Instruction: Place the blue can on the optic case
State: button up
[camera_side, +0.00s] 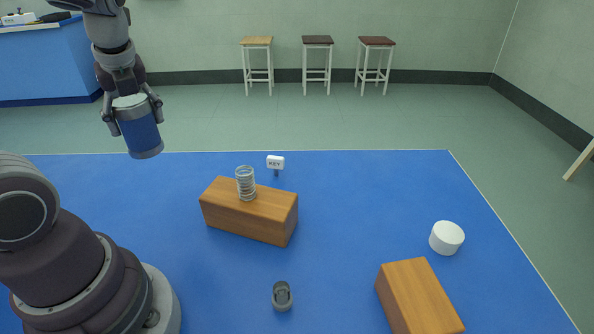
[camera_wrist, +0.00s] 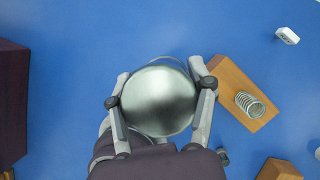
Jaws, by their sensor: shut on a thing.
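My gripper (camera_side: 136,124) is shut around the blue can (camera_side: 141,136), which has a silvery top, and holds it in the air at the left in the side view. In the wrist view the can's round metal top (camera_wrist: 158,100) sits between the fingers of my gripper (camera_wrist: 160,92). A large dark maroon box (camera_wrist: 12,95) shows at the left edge of the wrist view, cut off by the frame; it may be the optic case, but I cannot tell for sure. It is apart from the can and does not show in the side view.
A wooden block (camera_side: 250,221) carries a metal spring (camera_side: 246,183), with a white key tag (camera_side: 276,163) behind it. A second wooden block (camera_side: 420,300), a white cylinder (camera_side: 446,238) and a small grey part (camera_side: 282,296) stand on the blue tabletop (camera_side: 350,200).

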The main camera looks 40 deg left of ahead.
jog(key=w+d+m+t+h, duration=0.1)
jog(key=w+d+m+t, duration=0.1)
jog(key=w+d+m, duration=0.4)
jog(key=d+m, duration=0.1)
jog(key=d, duration=0.2)
jog(key=d+m, duration=0.1)
jog(key=d, duration=0.1)
jog(key=w+d+m+t+h, duration=0.1)
jog(key=d+m, duration=0.1)
jog(key=d, duration=0.1)
jog(key=d+m+h, duration=0.1)
jog(key=d+m, duration=0.1)
jog(key=d, duration=0.1)
jog(key=shift+w+d, duration=0.25)
jog(key=shift+w, duration=0.05)
jog(key=s+d+m+h, duration=0.1)
jog(key=d+m, duration=0.3)
jog(key=d, duration=0.2)
jog(key=shift+d+t, duration=0.3)
jog(key=m+h, duration=0.2)
jog(key=m, duration=0.2)
send_near(438, 284)
jog(key=shift+w+d+f, duration=0.1)
jog(key=shift+w+d, duration=0.2)
jog(key=shift+w, duration=0.5)
jog(key=shift+f, duration=1.75)
